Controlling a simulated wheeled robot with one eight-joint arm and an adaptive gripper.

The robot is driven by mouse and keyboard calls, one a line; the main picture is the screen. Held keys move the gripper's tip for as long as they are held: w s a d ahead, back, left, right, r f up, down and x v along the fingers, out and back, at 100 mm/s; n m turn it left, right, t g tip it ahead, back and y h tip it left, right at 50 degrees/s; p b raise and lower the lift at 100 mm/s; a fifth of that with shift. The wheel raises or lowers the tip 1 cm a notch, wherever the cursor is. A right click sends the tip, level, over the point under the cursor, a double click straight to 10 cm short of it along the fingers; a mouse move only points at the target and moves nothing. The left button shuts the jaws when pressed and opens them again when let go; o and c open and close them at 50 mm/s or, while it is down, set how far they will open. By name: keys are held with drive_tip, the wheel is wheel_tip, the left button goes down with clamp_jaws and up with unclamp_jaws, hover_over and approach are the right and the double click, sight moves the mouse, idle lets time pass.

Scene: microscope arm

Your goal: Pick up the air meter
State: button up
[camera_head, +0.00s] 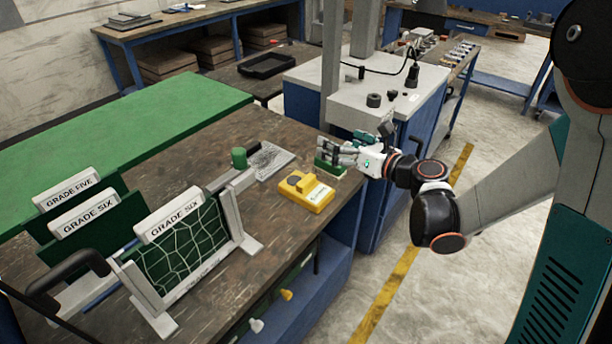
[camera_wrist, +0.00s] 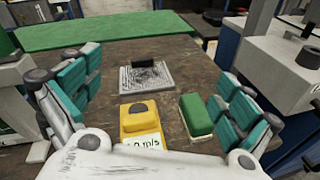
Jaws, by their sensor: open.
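The air meter appears to be the yellow device (camera_head: 307,192) with a dark top knob and a white label, lying on the brown workbench near its right edge. In the wrist view the yellow device (camera_wrist: 139,121) lies between my fingers' sides, low in the picture, its label partly hidden by my gripper's palm. My gripper (camera_head: 338,154) is open and empty. In the head view it is up and to the right of the yellow device, over a green block. In the wrist view my gripper (camera_wrist: 158,75) has its teal fingers spread wide.
The green block (camera_wrist: 196,116) lies close beside the device. A grey patterned plate (camera_wrist: 146,78) with a black block lies beyond it. A green cylinder (camera_head: 239,158) and a netted rack (camera_head: 190,245) with "GRADE" signs stand left. A blue-sided cabinet (camera_head: 385,100) stands behind.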

sight(310, 182)
drive_tip(key=s+f+n+g, duration=0.1)
drive_tip(key=f, duration=0.2)
drive_tip(key=a+f+n+g, duration=0.1)
drive_tip(key=f+n, duration=0.1)
drive_tip(key=f, duration=0.2)
drive_tip(key=s+f+n+g, duration=0.1)
drive_tip(key=f+n+g, duration=0.1)
drive_tip(key=f, duration=0.2)
drive_tip(key=shift+s+a+f, duration=0.15)
drive_tip(key=shift+s+a, duration=0.05)
drive_tip(key=shift+s, duration=0.15)
drive_tip(key=b+x, duration=0.1)
drive_tip(key=x, duration=0.3)
drive_tip(key=b+x, duration=0.1)
drive_tip(key=x, duration=0.2)
drive_tip(key=shift+w+a+f+b, duration=0.1)
drive_tip(key=shift+a+f+b, duration=0.2)
drive_tip(key=shift+f, duration=0.05)
drive_tip(key=shift+b+x, duration=1.2)
drive_tip(key=shift+x, duration=1.75)
drive_tip(key=shift+d+r, duration=0.1)
drive_tip(key=shift+r, duration=0.05)
drive_tip(key=c, duration=1.3)
